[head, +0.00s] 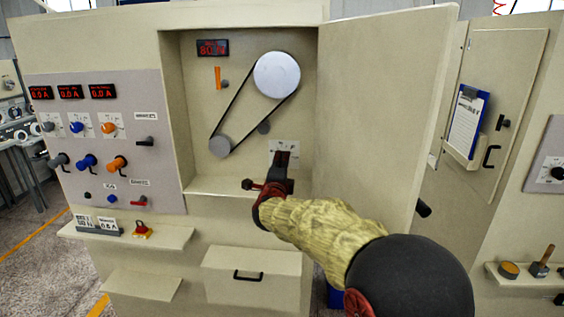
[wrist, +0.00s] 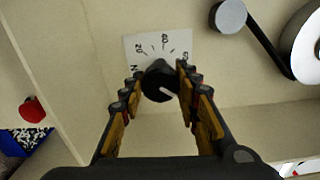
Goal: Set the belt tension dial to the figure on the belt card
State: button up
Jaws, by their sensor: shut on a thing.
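The belt tension dial (wrist: 158,86) is a black knob with a white pointer line, on a white scale plate (wrist: 146,46) showing 20 and 40. The pointer line slants to the lower right in the wrist view. My gripper (wrist: 160,74) is shut on the knob, one finger on each side. In the head view my gripper (head: 282,160) covers the dial and part of its plate (head: 292,146). Two small cards (head: 84,220) (head: 107,223) stand on the left shelf; one seems to be the belt card, its figure too small to read surely.
A red display (head: 212,48) in the open bay has blurred digits. Below it, a belt runs round a large pulley (head: 277,73) and smaller ones (head: 220,145). The open door (head: 378,110) stands right of my arm. Knobs and switches fill the left panel (head: 100,140).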

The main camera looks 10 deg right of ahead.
jog(key=n+p, duration=0.2)
jog(key=n, duration=0.1)
jog(key=shift+n, duration=0.4)
jog(key=n+p, duration=0.2)
jog(key=n, duration=0.2)
jog(key=shift+r+n+p, duration=0.1)
jog(key=shift+n+p, duration=0.2)
jog(key=n+p, duration=0.3)
jog(key=n, duration=0.2)
jog(key=shift+a+n+p, duration=0.1)
jog(key=shift+n+p, duration=0.65)
jog(key=shift+n, duration=0.55)
jog(key=shift+f, duration=0.2)
jog(key=o, duration=1.2)
jog(key=shift+r, duration=0.1)
jog(key=shift+c, duration=0.2)
jog(key=v, duration=1.2)
